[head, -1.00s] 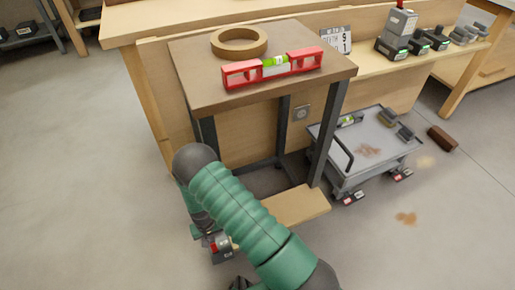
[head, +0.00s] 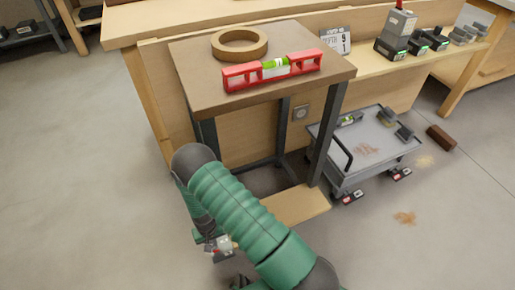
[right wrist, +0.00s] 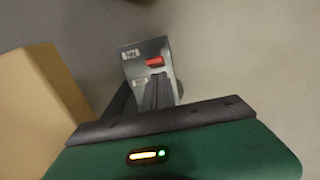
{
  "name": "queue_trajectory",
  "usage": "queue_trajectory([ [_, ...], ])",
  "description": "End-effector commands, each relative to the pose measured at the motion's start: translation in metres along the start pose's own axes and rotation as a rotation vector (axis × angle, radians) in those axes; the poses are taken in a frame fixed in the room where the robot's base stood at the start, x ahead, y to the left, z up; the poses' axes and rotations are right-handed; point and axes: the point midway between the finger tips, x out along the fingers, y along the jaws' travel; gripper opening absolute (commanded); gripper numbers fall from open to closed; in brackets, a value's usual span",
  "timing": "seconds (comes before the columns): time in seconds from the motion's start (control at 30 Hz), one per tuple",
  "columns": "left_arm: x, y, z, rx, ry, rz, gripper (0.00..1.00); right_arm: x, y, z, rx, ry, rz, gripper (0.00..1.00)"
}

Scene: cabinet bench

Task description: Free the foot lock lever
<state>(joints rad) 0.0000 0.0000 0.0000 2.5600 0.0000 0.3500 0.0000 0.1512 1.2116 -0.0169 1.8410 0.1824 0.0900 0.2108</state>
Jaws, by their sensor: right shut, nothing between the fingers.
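The foot lock lever (right wrist: 133,68) is a grey metal piece with a red tab and small white labels, low at the near foot of the small brown-topped table (head: 190,88). In the head view the lever (head: 222,253) is small and partly hidden by my wrist. My right gripper (right wrist: 157,95) points down at it, shut and empty, its dark fingers overlapping the lever's near part. I cannot tell whether they touch it. The right gripper also shows at the end of my green arm in the head view (head: 212,241). My left gripper is not in view.
A red spirit level (head: 240,77) and a tan ring (head: 239,43) lie on the table. A wooden board (head: 300,205) sits low between its legs, close beside the gripper. A grey cart (head: 375,150) stands to the right. The floor at left is clear.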

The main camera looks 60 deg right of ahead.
Motion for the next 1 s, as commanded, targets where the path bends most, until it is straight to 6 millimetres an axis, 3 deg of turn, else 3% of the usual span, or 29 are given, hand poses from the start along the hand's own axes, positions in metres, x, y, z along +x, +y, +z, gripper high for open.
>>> queue_trajectory([
  [0.6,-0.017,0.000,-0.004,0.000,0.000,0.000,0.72,-0.023,0.000,-0.012,0.001,0.000,0.000,0.00],
  [1.0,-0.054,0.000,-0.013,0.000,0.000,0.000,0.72,-0.062,0.000,-0.012,0.000,0.000,0.000,0.00],
])
